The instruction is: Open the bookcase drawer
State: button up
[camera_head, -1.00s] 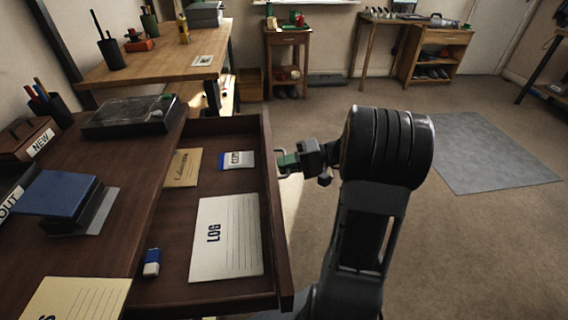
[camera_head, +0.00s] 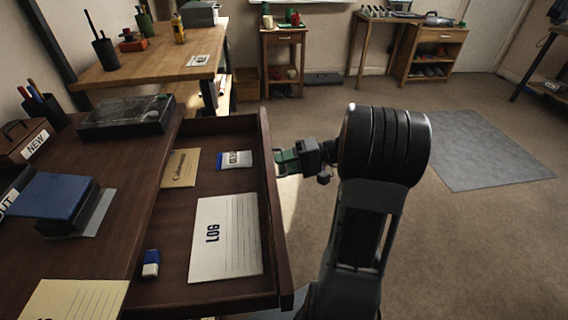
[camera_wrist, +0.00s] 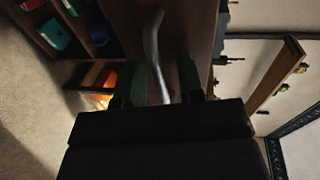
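The wooden drawer (camera_head: 272,200) is pulled well out, with its inside in plain view in the head view. It holds a LOG sheet (camera_head: 228,238), a tan envelope (camera_head: 181,168), a small blue-and-white packet (camera_head: 234,160) and a blue-and-white eraser (camera_head: 151,264). My gripper (camera_head: 287,161) is at the outer side of the drawer front. In the wrist view, the curved metal handle (camera_wrist: 155,52) runs between my two green fingers (camera_wrist: 157,85), with gaps visible on both sides. The fingers look open around the handle. Fingers and arm partly hide the handle in the head view.
The dark top (camera_head: 110,190) beside the drawer carries a flat case (camera_head: 125,117), a blue book (camera_head: 55,194) and a pen cup (camera_head: 45,112). Shelves with books (camera_wrist: 55,33) show in the wrist view. Carpet to the right is open, with a grey mat (camera_head: 480,150).

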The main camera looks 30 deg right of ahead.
jog(key=p+v, duration=0.2)
jog(key=v, duration=1.1)
jog(key=shift+d+p, duration=0.35)
